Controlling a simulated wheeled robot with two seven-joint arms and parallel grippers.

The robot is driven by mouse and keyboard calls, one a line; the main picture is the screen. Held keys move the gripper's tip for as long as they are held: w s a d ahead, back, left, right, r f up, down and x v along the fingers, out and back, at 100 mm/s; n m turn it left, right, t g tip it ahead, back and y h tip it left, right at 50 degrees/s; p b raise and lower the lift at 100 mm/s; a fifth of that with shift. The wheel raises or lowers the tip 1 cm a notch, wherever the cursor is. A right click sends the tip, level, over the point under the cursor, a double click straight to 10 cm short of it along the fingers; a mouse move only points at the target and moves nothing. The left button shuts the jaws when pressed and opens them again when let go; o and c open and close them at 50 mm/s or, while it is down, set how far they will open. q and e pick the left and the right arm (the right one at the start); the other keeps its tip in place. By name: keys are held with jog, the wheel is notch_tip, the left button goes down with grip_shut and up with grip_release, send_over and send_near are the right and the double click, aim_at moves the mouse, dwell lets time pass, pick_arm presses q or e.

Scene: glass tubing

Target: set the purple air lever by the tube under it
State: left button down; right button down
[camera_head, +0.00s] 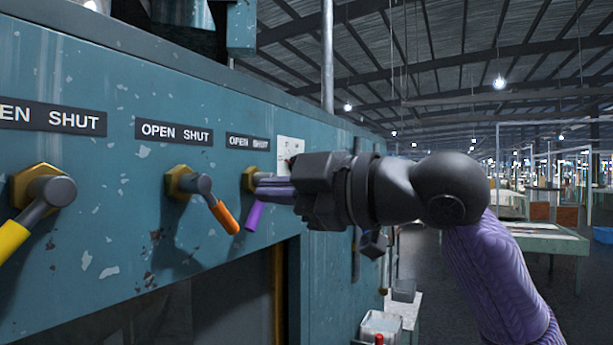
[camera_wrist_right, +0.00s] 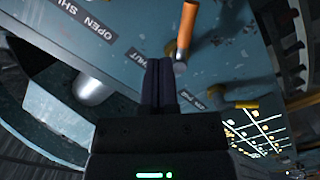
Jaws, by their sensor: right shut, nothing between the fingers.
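The purple lever (camera_head: 254,215) hangs from a brass fitting on the blue-green panel, its handle pointing down and slightly left. My right gripper (camera_head: 268,189) is shut and empty, its fingertips at or just in front of the purple lever's fitting. I cannot tell whether they touch it. The fingers partly hide the lever's upper part. In the right wrist view the closed fingers (camera_wrist_right: 158,85) point at the panel beside the orange lever (camera_wrist_right: 187,28). The purple handle cannot be made out there. No tube under the purple lever can be made out. My left gripper is not in view.
An orange lever (camera_head: 224,216) and a yellow lever (camera_head: 12,240) sit further left on the panel. OPEN SHUT labels (camera_head: 174,132) are above the levers. A dark opening (camera_head: 225,300) lies below. The hall to the right has tables (camera_head: 540,238).

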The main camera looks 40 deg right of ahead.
aim_at(256, 204)
jog(key=w, duration=0.1)
jog(key=w+d+f, duration=0.1)
jog(key=w, duration=0.1)
jog(key=w+f, duration=0.1)
jog(key=w, duration=0.1)
jog(key=shift+w+d+f+p, duration=0.15)
jog(key=shift+d+f+p, duration=0.05)
jog(key=shift+p, duration=0.15)
jog(key=shift+a, duration=0.1)
